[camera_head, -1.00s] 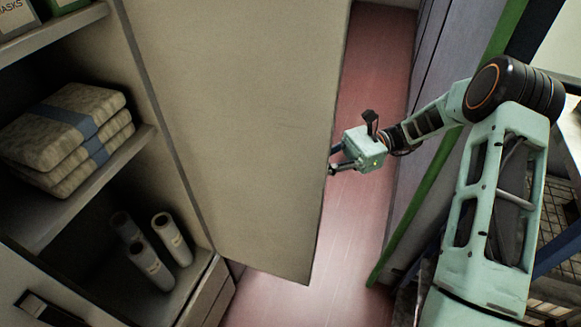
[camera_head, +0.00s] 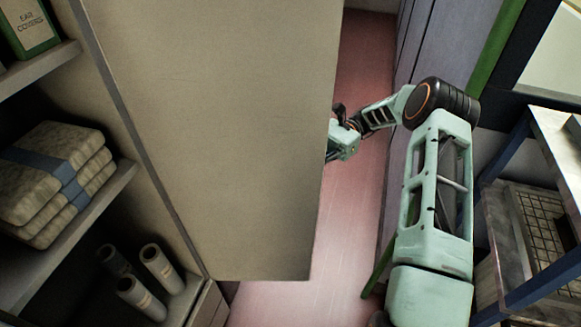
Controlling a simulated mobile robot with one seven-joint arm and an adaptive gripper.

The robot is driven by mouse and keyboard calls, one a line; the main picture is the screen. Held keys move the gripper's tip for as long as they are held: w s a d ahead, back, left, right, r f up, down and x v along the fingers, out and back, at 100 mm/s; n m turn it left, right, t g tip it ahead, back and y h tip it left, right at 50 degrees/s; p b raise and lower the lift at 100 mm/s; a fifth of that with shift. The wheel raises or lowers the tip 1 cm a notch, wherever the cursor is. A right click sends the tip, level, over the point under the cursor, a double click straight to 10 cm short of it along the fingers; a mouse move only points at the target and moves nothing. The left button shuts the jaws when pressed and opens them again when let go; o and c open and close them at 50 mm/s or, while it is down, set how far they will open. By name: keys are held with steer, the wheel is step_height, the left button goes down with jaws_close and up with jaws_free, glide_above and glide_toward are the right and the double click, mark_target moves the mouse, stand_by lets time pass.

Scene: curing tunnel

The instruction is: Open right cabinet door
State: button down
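The right cabinet door (camera_head: 215,150) is a flat beige panel. It stands swung out from the cabinet, and the shelves to its left are exposed. My gripper (camera_head: 330,150) is at the door's free right edge, with its pale green body to the right of the edge. The fingertips are mostly hidden behind the door's edge, so I cannot tell whether they touch it, or whether they are open or shut. No handle shows on the visible face of the door.
The cabinet shelf (camera_head: 75,235) holds folded, strapped blankets (camera_head: 60,180), with several white rolls (camera_head: 160,268) below and a green box (camera_head: 30,28) above. A pinkish floor strip (camera_head: 345,200) is clear. A blue-framed rack (camera_head: 515,175) stands at right.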

steer(key=shift+d, duration=0.4)
steer(key=c, duration=1.8)
jaws_free()
steer(key=shift+d, duration=0.3)
steer(key=shift+c, duration=0.2)
steer(key=shift+a, duration=0.25)
steer(key=shift+a+r, duration=0.1)
